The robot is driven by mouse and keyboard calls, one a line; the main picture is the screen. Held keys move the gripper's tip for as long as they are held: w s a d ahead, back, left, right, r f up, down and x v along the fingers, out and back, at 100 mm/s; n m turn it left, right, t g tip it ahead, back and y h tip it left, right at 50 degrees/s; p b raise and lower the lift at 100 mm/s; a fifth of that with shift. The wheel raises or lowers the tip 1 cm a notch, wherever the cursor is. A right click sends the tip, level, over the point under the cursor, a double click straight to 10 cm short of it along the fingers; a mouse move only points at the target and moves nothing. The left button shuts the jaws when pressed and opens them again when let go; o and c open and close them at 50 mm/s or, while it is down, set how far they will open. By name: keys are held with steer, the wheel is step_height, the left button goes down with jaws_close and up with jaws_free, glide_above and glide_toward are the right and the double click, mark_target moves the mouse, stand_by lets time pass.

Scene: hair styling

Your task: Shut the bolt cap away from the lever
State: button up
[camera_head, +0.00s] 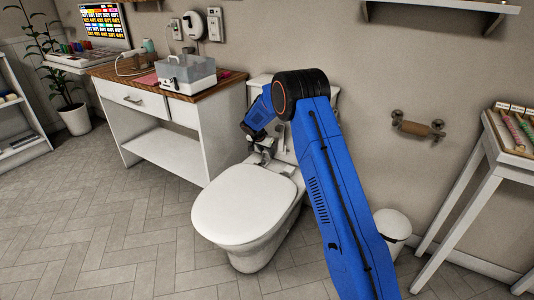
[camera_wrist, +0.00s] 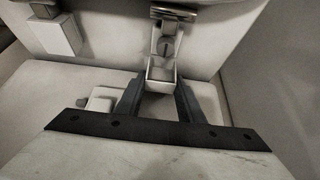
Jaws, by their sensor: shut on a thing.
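The white toilet (camera_head: 245,203) stands with its lid down. My gripper (camera_head: 264,153) reaches down behind the lid, near the tank; small fittings there are too small to tell apart. In the wrist view, the two dark fingers of my gripper (camera_wrist: 160,92) are shut on a small pale fitting (camera_wrist: 160,73), apparently the bolt cap, below an upright metal piece (camera_wrist: 176,14). A second small pale fitting (camera_wrist: 103,98) sits to the left, apart from the fingers. I cannot make out the lever for certain, nor how far the held cap is open.
A pale block (camera_wrist: 57,35) sticks out at the upper left of the wrist view. A white cabinet (camera_head: 163,152) stands left of the toilet, a bin (camera_head: 393,227) and white table (camera_head: 468,163) to the right. Floor in front is clear.

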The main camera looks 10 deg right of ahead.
steer(key=shift+s+a+t+h, duration=0.4)
steer(key=shift+a+t+h, duration=0.05)
steer(key=shift+t+h, duration=0.4)
steer(key=shift+s+a+t+h, duration=0.4)
steer(key=shift+t+h, duration=0.45)
steer(key=o, duration=1.1)
steer(key=shift+c, duration=0.2)
steer(key=shift+s+a, duration=0.1)
steer(key=v, duration=1.7)
steer(key=shift+s+f, duration=0.2)
steer(key=shift+a, duration=0.15)
